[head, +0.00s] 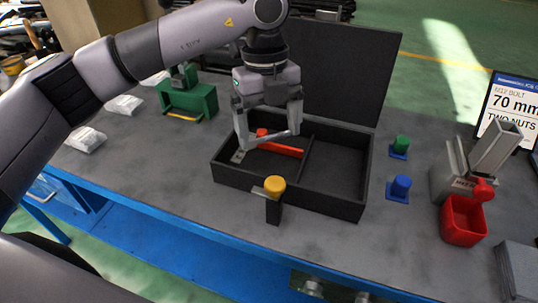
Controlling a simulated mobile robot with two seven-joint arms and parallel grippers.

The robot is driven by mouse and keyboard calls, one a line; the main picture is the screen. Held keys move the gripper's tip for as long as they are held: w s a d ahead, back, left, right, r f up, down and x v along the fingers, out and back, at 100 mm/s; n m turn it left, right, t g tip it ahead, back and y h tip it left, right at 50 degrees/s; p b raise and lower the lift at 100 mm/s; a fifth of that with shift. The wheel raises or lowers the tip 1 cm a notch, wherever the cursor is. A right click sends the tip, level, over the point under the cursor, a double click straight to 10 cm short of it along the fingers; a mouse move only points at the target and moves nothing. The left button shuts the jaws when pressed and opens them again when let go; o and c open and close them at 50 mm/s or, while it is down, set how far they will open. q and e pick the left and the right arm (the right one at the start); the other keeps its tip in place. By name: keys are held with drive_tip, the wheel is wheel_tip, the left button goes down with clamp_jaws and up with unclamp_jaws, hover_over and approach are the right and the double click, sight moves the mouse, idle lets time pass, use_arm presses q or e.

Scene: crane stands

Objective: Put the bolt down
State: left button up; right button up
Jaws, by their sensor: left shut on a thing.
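My left gripper (268,139) is over the left compartment of a dark open box (337,207). I cannot tell whether the held piece touches the bar or the box floor. My right gripper is not in view.
A yellow-topped black post (274,187) stands at the box's front wall. Right of the box are green (401,144) and blue (400,185) knobs, a red bin (463,220) and a sign (513,103). A green stand (188,101) and white packets (86,139) are left.

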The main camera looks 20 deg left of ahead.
sight(270, 171)
use_arm(q)
drive_tip(key=shift+f, duration=3.75)
drive_tip(key=shift+f, duration=0.1)
drive_tip(key=o, duration=0.8)
drive_tip(key=r, duration=0.8)
drive_tip(key=w+a+r, duration=0.1)
drive_tip(key=r, duration=0.3)
drive_tip(key=shift+r, duration=0.1)
